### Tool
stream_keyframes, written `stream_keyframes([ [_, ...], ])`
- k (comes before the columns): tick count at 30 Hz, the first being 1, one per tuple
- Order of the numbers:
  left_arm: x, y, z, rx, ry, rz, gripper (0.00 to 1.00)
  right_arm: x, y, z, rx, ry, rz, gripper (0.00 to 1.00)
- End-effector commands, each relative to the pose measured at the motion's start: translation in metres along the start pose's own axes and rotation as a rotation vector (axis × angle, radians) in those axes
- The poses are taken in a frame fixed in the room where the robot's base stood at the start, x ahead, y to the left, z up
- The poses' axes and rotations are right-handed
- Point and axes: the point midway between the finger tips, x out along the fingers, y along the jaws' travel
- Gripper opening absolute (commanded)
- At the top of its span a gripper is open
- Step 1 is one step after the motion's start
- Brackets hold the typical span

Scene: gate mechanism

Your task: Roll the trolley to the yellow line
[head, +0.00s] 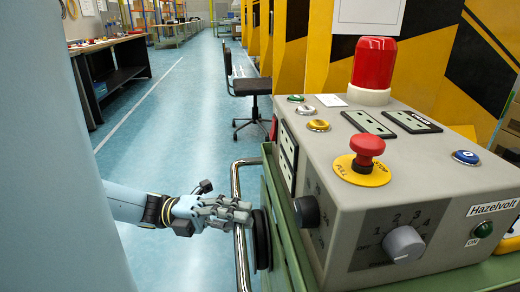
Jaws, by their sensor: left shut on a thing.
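The green trolley (275,225) stands at the lower right with a grey control box on top. Its chrome handle (242,265) is a bent bar on its left side. My left gripper (238,213) comes in from the left and is shut on the handle, near the middle of the bar. My right gripper is not in view. A pale straight line (140,105) runs along the blue floor at the left. I cannot make out a yellow line on the floor.
The control box (385,200) carries a red beacon (373,66), a red stop button (366,150) and knobs. Yellow and black striped panels (430,60) stand behind it. A black chair (252,88) is beyond the trolley. A workbench (108,70) stands far left. The floor between is open.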

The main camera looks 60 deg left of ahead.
Motion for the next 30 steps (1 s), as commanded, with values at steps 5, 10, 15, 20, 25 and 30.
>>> stream_keyframes([
  [5,-0.005,0.003,-0.003,-0.003,0.002,0.013,0.18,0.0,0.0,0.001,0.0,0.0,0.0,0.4],
  [10,-0.003,0.002,-0.002,-0.003,0.002,0.009,0.4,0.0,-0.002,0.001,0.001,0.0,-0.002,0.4],
  [15,-0.002,0.001,-0.002,-0.003,0.002,0.006,0.44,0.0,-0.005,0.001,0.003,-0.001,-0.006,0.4],
  [20,-0.004,0.001,-0.001,-0.003,0.002,0.005,0.44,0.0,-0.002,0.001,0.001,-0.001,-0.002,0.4],
  [25,-0.025,0.002,-0.001,-0.003,0.001,0.008,0.44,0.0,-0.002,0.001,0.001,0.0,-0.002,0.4],
  [30,-0.065,0.002,0.0,-0.003,-0.001,0.009,0.44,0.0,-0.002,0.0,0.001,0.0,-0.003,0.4],
])
